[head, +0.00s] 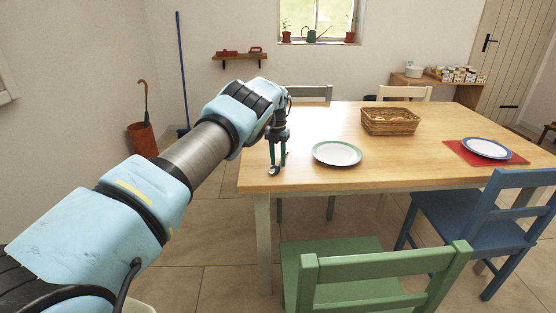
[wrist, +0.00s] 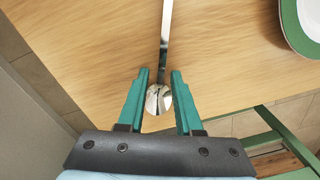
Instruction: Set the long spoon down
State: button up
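The long spoon (wrist: 165,40) shows in the wrist view, its thin shiny handle running up the picture and its round bowl (wrist: 158,98) low between my fingers. My gripper (wrist: 160,76) has its two green fingers apart, one on each side of the spoon, with a gap at the narrow neck. In the head view my gripper (head: 278,160) points down at the wooden table's (head: 400,143) near left corner. The spoon's bowl (head: 274,171) shows as a small shiny spot at the fingertips. The spoon appears to lie on the table; exact contact is hard to tell.
A green-rimmed plate (head: 337,153) lies just right of my gripper. A wicker basket (head: 390,121) and a blue-rimmed plate (head: 487,148) on a red mat (head: 516,158) stand farther right. A green chair (head: 385,273) and a blue chair (head: 510,215) stand in front.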

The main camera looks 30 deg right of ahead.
jog(key=r, duration=0.4)
jog(key=r+b, duration=0.1)
jog(key=r, duration=0.7)
jog(key=shift+w+a+r+b, duration=0.2)
jog(key=shift+w+b, duration=0.05)
jog(key=shift+b, duration=0.05)
jog(key=w+a+r+m, duration=0.2)
jog(key=w+a, duration=0.1)
jog(key=a, duration=0.4)
jog(key=w+a+r+m, duration=0.1)
jog(key=w+a+r, duration=0.15)
jog(key=a, duration=0.35)
jog(key=s+a+r+m, duration=0.1)
jog(key=a+m, duration=0.5)
jog(key=a, duration=0.9)
jog(key=s+a+m, duration=0.6)
jog(key=s, duration=0.3)
jog(key=s+a+f+m+t, duration=0.1)
jog(key=s+a+m, duration=0.5)
jog(key=s, duration=0.4)
jog(key=s+a+f+m+t, duration=0.1)
jog(key=s+a+m, duration=0.5)
jog(key=s+a, duration=0.2)
jog(key=shift+s+a+f+m, duration=0.1)
jog(key=shift+s+m, duration=0.05)
jog(key=shift+s, duration=0.45)
jog(key=shift+s+f+m, duration=0.1)
jog(key=shift+s+m, duration=0.05)
jog(key=shift+s, duration=0.4)
